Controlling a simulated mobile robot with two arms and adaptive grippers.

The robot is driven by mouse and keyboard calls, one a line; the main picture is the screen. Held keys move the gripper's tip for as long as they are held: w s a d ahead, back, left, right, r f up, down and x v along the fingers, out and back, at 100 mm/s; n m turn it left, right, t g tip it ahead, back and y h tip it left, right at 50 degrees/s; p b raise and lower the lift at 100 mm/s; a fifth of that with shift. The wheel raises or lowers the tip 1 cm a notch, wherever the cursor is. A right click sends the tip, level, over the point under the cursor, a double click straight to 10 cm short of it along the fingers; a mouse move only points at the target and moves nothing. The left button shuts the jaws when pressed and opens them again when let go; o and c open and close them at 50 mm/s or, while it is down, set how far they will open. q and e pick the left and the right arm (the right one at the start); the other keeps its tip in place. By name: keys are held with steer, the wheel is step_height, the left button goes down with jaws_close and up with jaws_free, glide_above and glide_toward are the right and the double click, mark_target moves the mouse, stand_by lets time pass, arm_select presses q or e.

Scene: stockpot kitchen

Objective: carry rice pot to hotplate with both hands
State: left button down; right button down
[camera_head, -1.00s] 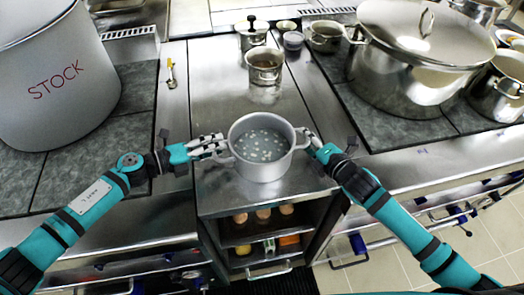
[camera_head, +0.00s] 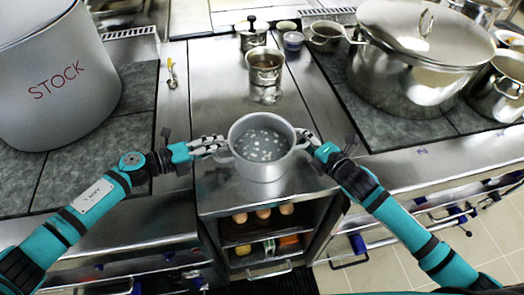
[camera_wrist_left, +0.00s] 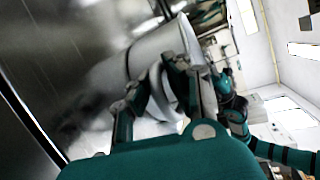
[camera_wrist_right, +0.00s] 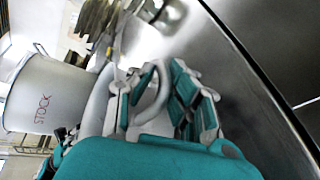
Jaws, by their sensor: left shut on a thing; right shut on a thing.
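The rice pot (camera_head: 262,165) is a grey two-handled pot holding cloudy liquid with pale pieces. It is upright over the front of the steel counter between the two stoves; I cannot tell if it touches the counter. My left gripper (camera_head: 218,146) is shut on its left handle, and the pot's wall shows in the left wrist view (camera_wrist_left: 165,45). My right gripper (camera_head: 306,146) is shut on the right handle, which shows as a loop in the right wrist view (camera_wrist_right: 152,95). Dark hotplates lie at left (camera_head: 125,150) and right (camera_head: 400,128).
A large STOCK pot (camera_head: 60,85) covers much of the left hotplate. A big lidded pot (camera_head: 415,60) and smaller pots crowd the right one. A small steel pot (camera_head: 265,66) stands behind the rice pot. Eggs (camera_head: 263,212) sit on a shelf below.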

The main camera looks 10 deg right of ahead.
arm_select(q)
steer(key=shift+a+f, duration=0.15)
steer(key=shift+f, duration=0.15)
arm_select(e)
steer(key=shift+d+f, duration=0.15)
steer(key=shift+f, duration=0.2)
